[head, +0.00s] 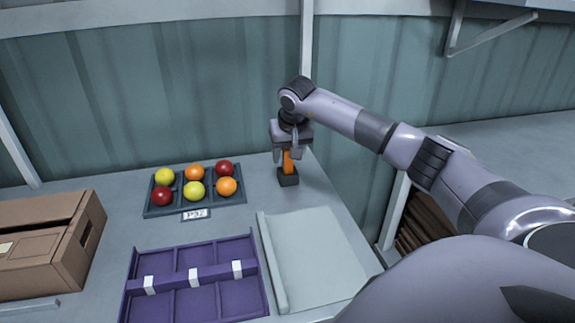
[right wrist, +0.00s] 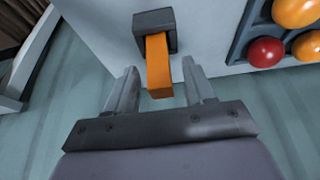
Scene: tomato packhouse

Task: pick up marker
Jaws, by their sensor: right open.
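The marker (head: 287,162) is an orange upright stick standing in a small dark holder (head: 288,178) near the back right of the table. In the right wrist view the orange marker (right wrist: 158,70) rises from the dark square holder (right wrist: 154,20). My right gripper (head: 287,156) is above the holder, pointing down. In the right wrist view its two fingers (right wrist: 160,85) are apart, one on each side of the marker's end, with gaps showing between them and the marker. My left gripper is not in view.
A dark tray (head: 195,209) with red, orange and yellow tomatoes stands left of the holder, with a label (head: 195,214) in front. A purple divided tray (head: 195,277), a pale tray (head: 312,260) and a cardboard box (head: 40,245) are nearer. A corrugated wall (head: 180,90) rises close behind.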

